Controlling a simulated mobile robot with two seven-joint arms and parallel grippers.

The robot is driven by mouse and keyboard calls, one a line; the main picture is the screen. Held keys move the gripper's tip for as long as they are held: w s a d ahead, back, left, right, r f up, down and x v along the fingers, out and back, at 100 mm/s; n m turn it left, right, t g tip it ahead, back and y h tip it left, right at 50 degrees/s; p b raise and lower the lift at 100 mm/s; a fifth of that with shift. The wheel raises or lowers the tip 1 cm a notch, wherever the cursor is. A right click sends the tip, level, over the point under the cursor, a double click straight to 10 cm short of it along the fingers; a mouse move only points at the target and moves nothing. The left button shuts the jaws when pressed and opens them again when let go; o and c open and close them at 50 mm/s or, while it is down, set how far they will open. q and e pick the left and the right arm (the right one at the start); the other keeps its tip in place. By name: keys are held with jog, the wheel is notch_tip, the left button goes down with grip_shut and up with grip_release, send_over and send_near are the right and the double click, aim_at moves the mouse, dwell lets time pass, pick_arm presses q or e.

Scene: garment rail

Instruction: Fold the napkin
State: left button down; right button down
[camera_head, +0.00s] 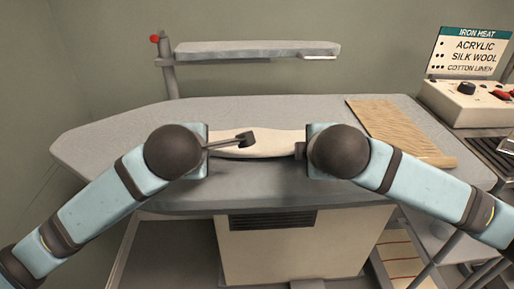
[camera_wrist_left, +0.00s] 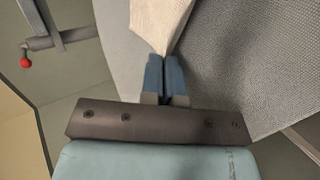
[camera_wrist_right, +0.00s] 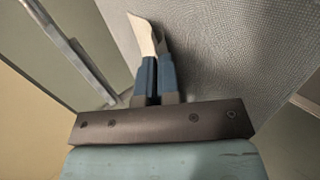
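A cream napkin (camera_head: 265,143) lies on or just above the grey ironing board between my two grippers, partly hidden by them in the head view. My left gripper (camera_wrist_left: 166,70) is shut on a gathered end of the napkin (camera_wrist_left: 158,22), which runs away from the fingertips. My right gripper (camera_wrist_right: 156,68) is closed with a napkin edge (camera_wrist_right: 143,36) at its fingertips; the cloth stands out as a narrow strip beyond them. In the head view both wrists hide most of the fingers.
The ironing board (camera_head: 110,140) has bare room at the left. A tan ribbed cloth (camera_head: 400,130) lies at its right. A small raised board (camera_head: 255,48) stands behind. A control box (camera_head: 465,100) with a knob and a sign (camera_head: 470,52) stands at the right.

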pick_arm(q)
jog(key=shift+s+f, duration=0.15)
jog(key=shift+s, duration=0.05)
pick_arm(e)
jog(key=shift+s+f, duration=0.15)
jog(key=shift+s, duration=0.05)
pick_arm(q)
jog(key=c, duration=1)
grip_release()
pick_arm(e)
jog(key=c, duration=1)
grip_release()
pick_arm(q)
jog(key=s+r, duration=0.4)
jog(key=r, duration=0.5)
pick_arm(e)
jog(key=s+r, duration=0.4)
jog(key=r, duration=0.5)
